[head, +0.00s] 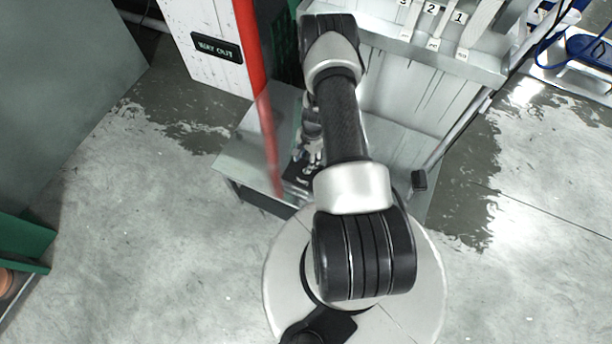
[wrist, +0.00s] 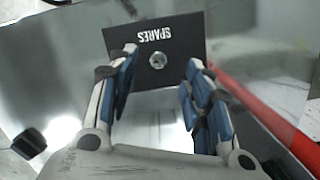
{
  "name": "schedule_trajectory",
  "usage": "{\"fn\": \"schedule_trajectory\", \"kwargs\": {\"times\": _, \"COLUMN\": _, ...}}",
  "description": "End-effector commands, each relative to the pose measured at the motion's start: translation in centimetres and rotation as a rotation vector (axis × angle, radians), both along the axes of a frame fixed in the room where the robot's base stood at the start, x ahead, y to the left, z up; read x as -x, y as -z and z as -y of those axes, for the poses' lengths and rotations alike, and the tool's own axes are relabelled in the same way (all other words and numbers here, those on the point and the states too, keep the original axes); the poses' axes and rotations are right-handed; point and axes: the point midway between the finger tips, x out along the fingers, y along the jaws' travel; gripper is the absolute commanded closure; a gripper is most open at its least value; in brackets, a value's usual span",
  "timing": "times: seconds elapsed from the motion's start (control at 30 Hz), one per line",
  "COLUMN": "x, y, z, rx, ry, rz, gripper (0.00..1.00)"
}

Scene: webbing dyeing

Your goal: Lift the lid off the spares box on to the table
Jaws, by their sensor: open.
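The black lid (wrist: 180,72) marked SPARES lies below my gripper in the wrist view, its lettering upside down. A round metal knob (wrist: 158,60) stands at its middle. My gripper (wrist: 163,57) is open, with its blue-padded fingers apart on either side of the knob in the picture. Nothing is held. I cannot tell the height of the fingertips above the lid. The box under the lid is hidden. In the head view my arm covers most of the gripper, and a small dark part of the spares box (head: 297,174) shows beside it on the metal table (head: 243,152).
A red upright bar (head: 262,95) stands close to the left of my arm; a red bar (wrist: 265,105) also shows right of the gripper in the wrist view. A white panel with numbered tags (head: 431,9) rises behind. Bare tabletop lies left of the bar.

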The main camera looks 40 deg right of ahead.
Motion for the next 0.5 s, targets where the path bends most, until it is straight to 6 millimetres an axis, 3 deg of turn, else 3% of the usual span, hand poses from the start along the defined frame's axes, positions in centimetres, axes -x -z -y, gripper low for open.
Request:
{"fn": "schedule_trajectory", "kwargs": {"times": 0.1, "x": 0.0, "y": 1.7, "z": -0.2, "rx": 0.000, "ry": 0.000, "rz": 0.000, "gripper": 0.54}}
{"fn": "schedule_trajectory", "kwargs": {"times": 0.37, "x": 0.0, "y": 3.0, "z": -0.1, "rx": 0.000, "ry": 0.000, "rz": 0.000, "gripper": 0.54}}
{"fn": "schedule_trajectory", "kwargs": {"times": 0.5, "x": 0.0, "y": 5.2, "z": 0.4, "rx": 0.000, "ry": 0.000, "rz": 0.000, "gripper": 0.54}}
